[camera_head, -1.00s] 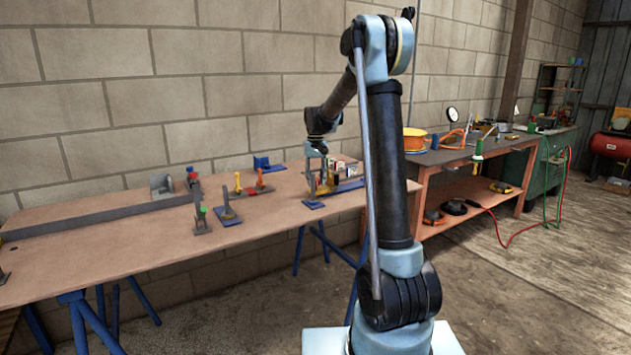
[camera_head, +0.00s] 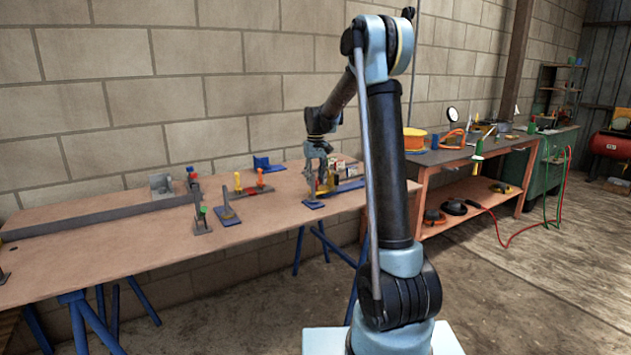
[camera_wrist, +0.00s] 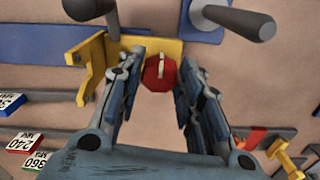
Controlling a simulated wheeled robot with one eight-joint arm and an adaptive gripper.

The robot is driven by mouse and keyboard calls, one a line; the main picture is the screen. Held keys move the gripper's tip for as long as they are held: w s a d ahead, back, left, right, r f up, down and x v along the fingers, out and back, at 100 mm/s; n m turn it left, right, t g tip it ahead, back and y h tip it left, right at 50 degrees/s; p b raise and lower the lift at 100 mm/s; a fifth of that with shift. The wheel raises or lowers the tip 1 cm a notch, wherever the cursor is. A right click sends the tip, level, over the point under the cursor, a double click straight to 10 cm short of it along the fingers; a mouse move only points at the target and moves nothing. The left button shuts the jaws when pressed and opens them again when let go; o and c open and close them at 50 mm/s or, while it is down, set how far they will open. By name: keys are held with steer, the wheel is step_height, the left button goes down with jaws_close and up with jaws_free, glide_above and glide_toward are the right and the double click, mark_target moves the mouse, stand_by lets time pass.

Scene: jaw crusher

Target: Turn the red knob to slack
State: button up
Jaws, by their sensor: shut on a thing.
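The red knob (camera_wrist: 158,76) sits in front of a yellow bracket (camera_wrist: 90,66) in the wrist view. A pale pointer bar crosses the knob and stands nearly upright in the picture. In the head view my gripper (camera_head: 318,165) points down over the small yellow fixture (camera_head: 323,187) at the right part of the wooden table. The knob cannot be made out there. Any slack marking is not legible.
Numbered blocks (camera_wrist: 24,143) lie at the left. A yellow handle (camera_wrist: 284,158) is at lower right. Other fixtures (camera_head: 248,190) stand along the table.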

steer(key=o, duration=1.1)
steer(key=shift+r, duration=0.15)
step_height(320, 180, up, 12)
steer(key=shift+f, duration=0.2)
